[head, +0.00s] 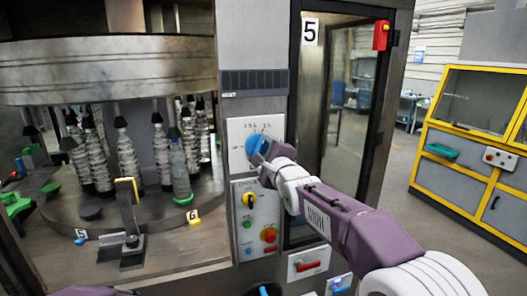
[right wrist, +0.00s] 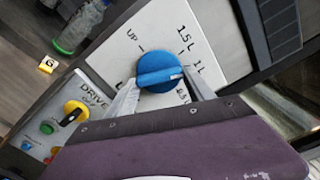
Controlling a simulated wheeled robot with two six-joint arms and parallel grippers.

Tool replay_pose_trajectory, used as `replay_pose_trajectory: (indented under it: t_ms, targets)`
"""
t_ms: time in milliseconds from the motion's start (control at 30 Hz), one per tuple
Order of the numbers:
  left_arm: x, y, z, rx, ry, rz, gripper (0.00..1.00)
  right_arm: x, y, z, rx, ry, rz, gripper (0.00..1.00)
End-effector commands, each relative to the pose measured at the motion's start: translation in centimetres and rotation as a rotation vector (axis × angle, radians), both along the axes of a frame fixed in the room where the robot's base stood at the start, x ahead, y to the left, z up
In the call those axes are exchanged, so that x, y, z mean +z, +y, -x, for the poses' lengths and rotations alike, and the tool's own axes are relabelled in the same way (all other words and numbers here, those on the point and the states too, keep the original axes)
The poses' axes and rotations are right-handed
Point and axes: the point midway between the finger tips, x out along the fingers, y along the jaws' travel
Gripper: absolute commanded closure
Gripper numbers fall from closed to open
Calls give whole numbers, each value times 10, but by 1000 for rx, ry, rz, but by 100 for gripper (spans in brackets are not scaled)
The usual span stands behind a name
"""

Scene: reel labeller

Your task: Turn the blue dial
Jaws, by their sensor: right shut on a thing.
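The blue dial (head: 257,144) sits on a white plate (head: 240,131) on the front of the grey machine. In the right wrist view the blue dial (right wrist: 158,72) has a raised grip bar with a white mark at its right end. Printed around it are "UP", "1.5L", "1L" and a partly hidden label at lower right. The white mark points right, below "1L". My right gripper (head: 266,154) is at the dial, its fingers (right wrist: 162,82) closed on either side of it. My left gripper is out of view.
A bottle carousel (head: 60,228) stands to the left.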

Motion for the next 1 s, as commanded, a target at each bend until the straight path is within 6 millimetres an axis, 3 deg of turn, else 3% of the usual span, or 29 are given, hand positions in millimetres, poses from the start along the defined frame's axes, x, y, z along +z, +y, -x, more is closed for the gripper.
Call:
replay_pose_trajectory:
  t_ms: [33,67,100,133,467,567,800,1000]
  targets:
    - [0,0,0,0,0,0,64,4,0,0,1,-8,-3,79]
    - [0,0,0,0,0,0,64,4,0,0,1,-8,-3,33]
    - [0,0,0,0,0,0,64,4,0,0,0,-8,-3,22]
    - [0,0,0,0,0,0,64,4,0,0,0,-7,-2,17]
    - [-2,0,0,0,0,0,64,1,-1,2,0,-5,0,17]
    - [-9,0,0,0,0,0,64,0,-4,13,0,-5,-1,17]
    - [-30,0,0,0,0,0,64,-2,-19,60,1,-7,-1,17]
    - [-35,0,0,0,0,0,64,0,-26,83,0,-5,0,17]
